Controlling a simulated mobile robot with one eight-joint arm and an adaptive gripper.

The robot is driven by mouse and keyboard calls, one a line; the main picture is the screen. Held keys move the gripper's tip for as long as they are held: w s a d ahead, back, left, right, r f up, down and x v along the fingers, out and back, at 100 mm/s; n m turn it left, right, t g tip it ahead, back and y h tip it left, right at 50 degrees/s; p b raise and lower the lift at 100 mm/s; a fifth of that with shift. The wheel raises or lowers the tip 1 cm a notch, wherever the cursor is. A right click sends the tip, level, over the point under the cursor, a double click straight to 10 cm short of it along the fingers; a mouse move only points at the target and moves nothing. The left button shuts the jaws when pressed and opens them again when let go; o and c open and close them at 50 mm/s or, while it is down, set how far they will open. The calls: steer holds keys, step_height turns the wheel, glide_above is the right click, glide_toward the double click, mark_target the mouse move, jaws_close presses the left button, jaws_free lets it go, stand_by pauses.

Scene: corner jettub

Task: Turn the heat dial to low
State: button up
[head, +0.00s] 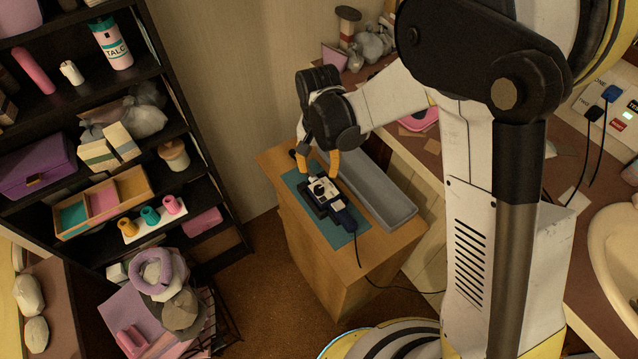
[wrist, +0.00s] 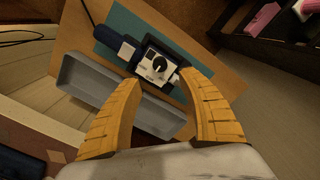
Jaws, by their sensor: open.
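The heat dial (wrist: 159,64) is a round black knob with a light pointer line, on the white face of a small device (wrist: 150,53) with a dark blue handle. The device also shows in the head view (head: 325,191), lying on a teal mat (head: 299,181) on a wooden cabinet. The dial's markings are too small to read. My gripper (head: 322,168) is above the device, pointing down, with its yellow fingers apart. In the wrist view my gripper (wrist: 165,88) is open and empty, and the dial lies just beyond the fingertips, with no visible contact.
A grey tray (head: 377,191) lies beside the mat on the cabinet (head: 323,262). A black cord (head: 361,252) hangs from the device's handle. A dark shelf unit (head: 187,74) with boxes and bottles stands at left. A counter (head: 585,262) with a basin is at right.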

mark_target(319, 188)
step_height(319, 188, down, 9)
steer(key=b, duration=0.3)
steer(key=shift+f+b, duration=0.15)
steer(key=shift+b, duration=0.25)
jaws_close()
